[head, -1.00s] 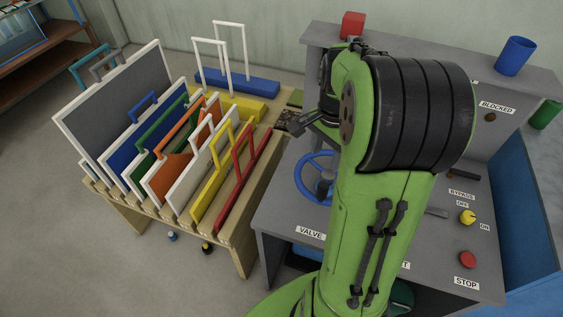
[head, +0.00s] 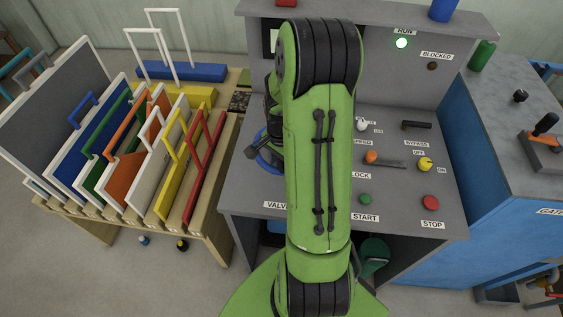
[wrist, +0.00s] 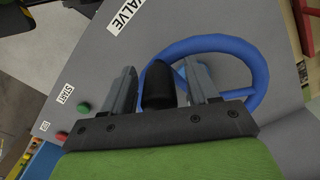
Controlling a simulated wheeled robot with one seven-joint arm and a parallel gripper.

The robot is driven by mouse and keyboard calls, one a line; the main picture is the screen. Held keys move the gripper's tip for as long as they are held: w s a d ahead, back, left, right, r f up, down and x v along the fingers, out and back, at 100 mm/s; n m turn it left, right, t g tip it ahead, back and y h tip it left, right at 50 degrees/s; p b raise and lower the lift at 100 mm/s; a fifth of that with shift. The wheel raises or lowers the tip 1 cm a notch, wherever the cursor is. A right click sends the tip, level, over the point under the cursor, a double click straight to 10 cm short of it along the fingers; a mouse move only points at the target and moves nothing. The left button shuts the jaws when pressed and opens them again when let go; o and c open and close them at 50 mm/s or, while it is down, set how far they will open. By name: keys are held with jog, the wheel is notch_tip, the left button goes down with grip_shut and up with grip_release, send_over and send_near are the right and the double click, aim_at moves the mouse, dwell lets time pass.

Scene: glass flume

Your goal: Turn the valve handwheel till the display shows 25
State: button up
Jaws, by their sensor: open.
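The blue valve handwheel (wrist: 259,72) lies on the grey console top in the wrist view. In the head view, only the left part of the handwheel (head: 262,163) shows beside my green arm. My gripper (wrist: 160,72) is open over the left side of the wheel, its two grey fingers apart. A black rounded knob (wrist: 158,88) stands between the fingers; I cannot tell whether either finger touches it. The display (head: 271,40) is almost wholly hidden behind my arm, and its number cannot be read.
A green START button (head: 365,199), a red STOP button (head: 431,202) and a yellow bypass knob (head: 425,164) are right of my arm. A wooden rack (head: 215,220) of coloured panels stands close left.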

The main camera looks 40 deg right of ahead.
jog(key=shift+r, duration=0.1)
jog(key=shift+c, duration=0.2)
grip_shut()
jog(key=shift+a, duration=0.1)
